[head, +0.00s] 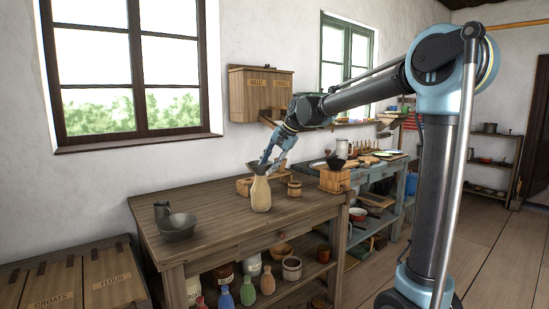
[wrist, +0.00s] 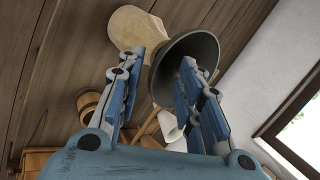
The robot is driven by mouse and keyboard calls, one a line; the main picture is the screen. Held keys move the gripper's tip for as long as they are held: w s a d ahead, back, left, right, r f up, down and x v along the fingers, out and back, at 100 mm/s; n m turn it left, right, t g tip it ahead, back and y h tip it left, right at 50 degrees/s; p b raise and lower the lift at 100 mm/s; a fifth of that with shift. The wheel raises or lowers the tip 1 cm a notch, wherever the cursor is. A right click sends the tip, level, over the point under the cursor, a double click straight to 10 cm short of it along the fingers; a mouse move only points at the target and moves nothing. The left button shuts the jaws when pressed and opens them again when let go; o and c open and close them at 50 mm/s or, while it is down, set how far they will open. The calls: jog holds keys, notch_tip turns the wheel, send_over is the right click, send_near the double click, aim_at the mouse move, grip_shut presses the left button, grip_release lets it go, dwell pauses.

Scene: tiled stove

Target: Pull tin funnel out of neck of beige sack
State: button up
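The beige sack (head: 261,196) stands upright on the wooden worktable, and its rounded body also shows in the wrist view (wrist: 133,27). The dark grey tin funnel (head: 257,169) sits at the top of the sack, its wide mouth up; in the wrist view the funnel (wrist: 169,71) hides the sack's neck. My gripper (head: 267,160) is at the funnel from above. In the wrist view its blue fingers (wrist: 162,62) are apart, one outside the funnel's rim and the other over its mouth. I cannot see contact with the wall.
The worktable (head: 215,204) carries a grey bowl (head: 176,229) and a metal jug (head: 162,211) at left, small wooden vessels (head: 294,188) beside the sack, and a wooden box (head: 335,180) at right. A wooden cabinet (head: 259,92) hangs on the wall behind.

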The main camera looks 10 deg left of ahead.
jog(key=shift+x, duration=0.75)
jog(key=c, duration=0.7)
grip_shut()
